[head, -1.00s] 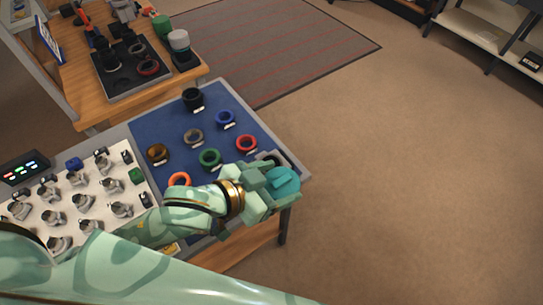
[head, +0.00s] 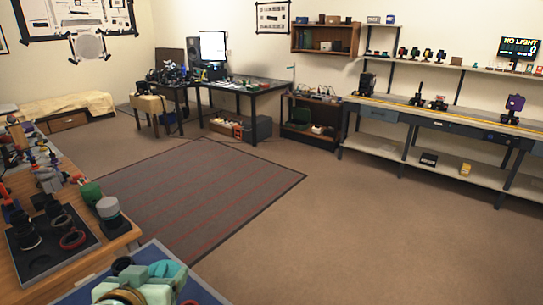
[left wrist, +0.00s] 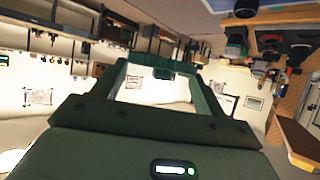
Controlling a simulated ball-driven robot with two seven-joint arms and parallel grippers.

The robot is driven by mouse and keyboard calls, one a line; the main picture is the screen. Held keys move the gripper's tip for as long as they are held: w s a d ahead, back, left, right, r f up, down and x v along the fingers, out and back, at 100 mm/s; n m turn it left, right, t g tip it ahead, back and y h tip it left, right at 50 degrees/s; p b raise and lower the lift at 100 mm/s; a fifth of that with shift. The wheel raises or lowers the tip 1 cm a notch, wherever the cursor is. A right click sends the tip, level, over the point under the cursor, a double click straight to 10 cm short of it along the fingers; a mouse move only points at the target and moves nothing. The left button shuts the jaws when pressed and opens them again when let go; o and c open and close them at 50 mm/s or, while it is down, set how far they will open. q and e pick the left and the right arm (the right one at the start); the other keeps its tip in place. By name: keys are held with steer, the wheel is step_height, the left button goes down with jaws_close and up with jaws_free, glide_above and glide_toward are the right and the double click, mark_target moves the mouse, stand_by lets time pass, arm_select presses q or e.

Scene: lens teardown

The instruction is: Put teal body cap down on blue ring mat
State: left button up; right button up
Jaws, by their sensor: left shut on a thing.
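The teal body cap (head: 174,271) shows at the bottom of the head view, held in my left gripper (head: 158,280). The gripper is shut on it and covers part of it. The blue ring mat (head: 84,292) shows only in part under and beside the gripper, at the bottom edge. Whether the cap touches the mat or is above it, I cannot tell. In the left wrist view, my left gripper's green fingers (left wrist: 165,85) fill the middle; the cap is hard to make out there. My right gripper is not in view.
A black ring (head: 122,265) stands on the mat just left of the gripper. A wooden bench at the left carries a dark tray (head: 45,250) with rings, a green cylinder (head: 91,194) and a grey-topped cylinder (head: 108,208). Open floor lies beyond, with a striped rug (head: 200,195).

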arm_select(q)
steer(key=shift+d, duration=0.35)
steer(key=shift+w+a+r, duration=0.1)
steer(key=shift+a, duration=0.25)
steer(key=shift+d, duration=0.1)
